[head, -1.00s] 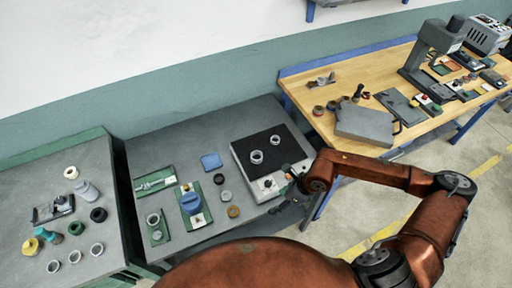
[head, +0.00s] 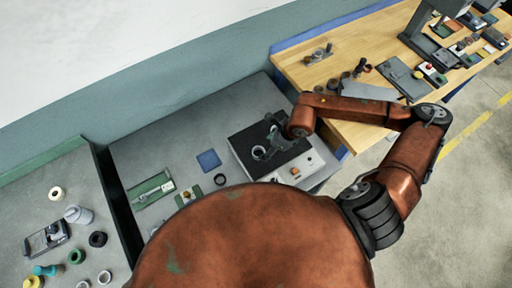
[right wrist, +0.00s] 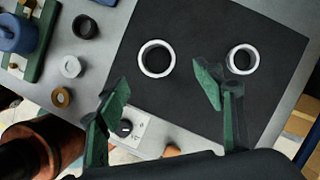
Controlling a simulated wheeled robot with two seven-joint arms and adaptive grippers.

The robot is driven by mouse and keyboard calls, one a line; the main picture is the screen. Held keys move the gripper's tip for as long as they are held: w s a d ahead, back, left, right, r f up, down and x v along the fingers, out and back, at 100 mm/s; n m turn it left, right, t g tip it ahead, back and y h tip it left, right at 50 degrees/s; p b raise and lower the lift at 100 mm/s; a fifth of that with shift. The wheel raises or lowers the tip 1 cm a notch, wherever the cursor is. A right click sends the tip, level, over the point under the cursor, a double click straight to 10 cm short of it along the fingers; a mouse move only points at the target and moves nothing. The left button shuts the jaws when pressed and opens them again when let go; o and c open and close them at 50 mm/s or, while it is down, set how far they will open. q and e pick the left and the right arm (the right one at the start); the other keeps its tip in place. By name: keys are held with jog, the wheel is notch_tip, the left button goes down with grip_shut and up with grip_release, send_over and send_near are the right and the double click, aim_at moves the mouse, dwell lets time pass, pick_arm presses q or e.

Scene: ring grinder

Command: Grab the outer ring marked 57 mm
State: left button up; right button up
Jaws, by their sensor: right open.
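Two bright metal rings lie flat on the black top (right wrist: 200,112) of a grey box-shaped unit. In the right wrist view, the larger-looking ring (right wrist: 143,60) is at centre and the other ring (right wrist: 232,58) is to its right. I cannot read any 57 mm mark on them. In the head view one ring (head: 257,153) shows just beside my right gripper (head: 269,141); the other is not clear there. My right gripper also shows in the right wrist view (right wrist: 161,96), open and empty, its green-tipped fingers above the black top. My left gripper is out of view.
A dark ring (right wrist: 85,27), a grey ring (right wrist: 70,67) and a brass ring (right wrist: 61,97) lie left of the unit, beside a blue device (right wrist: 18,30). A control panel (head: 296,170) fronts the unit. A wooden bench (head: 318,73) stands to the right.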

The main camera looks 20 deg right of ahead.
jog(key=x, duration=0.1)
jog(key=p+x, duration=0.1)
jog(key=x, duration=0.3)
jog(key=shift+w+a, duration=0.2)
jog(key=shift+a, duration=0.15)
jog(key=shift+w+a+f, duration=0.1)
jog(key=shift+f, duration=0.5)
jog(key=shift+c, duration=0.5)
jog(key=c, duration=1.3)
